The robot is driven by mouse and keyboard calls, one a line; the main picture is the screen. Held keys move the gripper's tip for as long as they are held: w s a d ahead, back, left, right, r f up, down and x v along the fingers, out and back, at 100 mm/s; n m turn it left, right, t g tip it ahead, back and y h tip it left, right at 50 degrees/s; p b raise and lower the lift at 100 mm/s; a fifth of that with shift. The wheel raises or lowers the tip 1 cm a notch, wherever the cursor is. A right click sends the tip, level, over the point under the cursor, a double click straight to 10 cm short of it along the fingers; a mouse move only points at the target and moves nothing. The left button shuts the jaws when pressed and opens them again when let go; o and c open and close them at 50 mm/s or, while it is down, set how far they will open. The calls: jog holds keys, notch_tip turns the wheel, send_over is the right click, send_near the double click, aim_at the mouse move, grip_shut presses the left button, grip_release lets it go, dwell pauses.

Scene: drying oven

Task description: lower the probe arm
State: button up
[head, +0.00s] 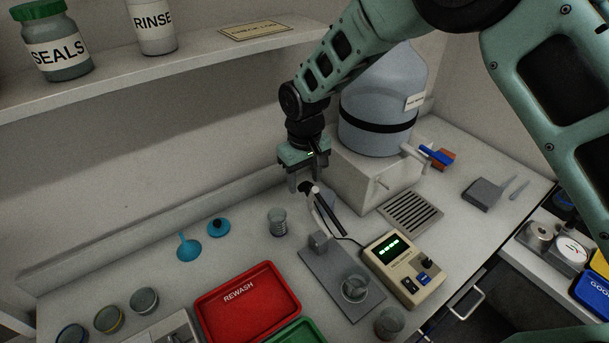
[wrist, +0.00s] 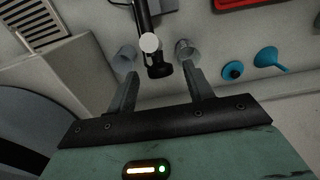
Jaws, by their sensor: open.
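The probe arm (head: 327,212) stands raised over a grey base plate (head: 340,280), with a pale curved support, a black top and a dark rod slanting down to the right. A glass beaker (head: 354,289) stands on the plate. My gripper (head: 299,186) is open and empty, pointing down at the top of the probe arm. In the wrist view, the probe arm (wrist: 143,18) shows as a black bar with a white round end. Its black end lies between and just beyond my open fingertips (wrist: 158,80). I cannot tell whether they touch it.
A beige meter (head: 404,269) with a lit green display stands right of the plate. A glass beaker (head: 277,222) stands left of it, another (head: 389,322) in front. A red REWASH tray (head: 247,304) lies front left. A large carboy (head: 381,105) on a white block stands behind right.

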jog(key=shift+f, duration=0.75)
grip_shut()
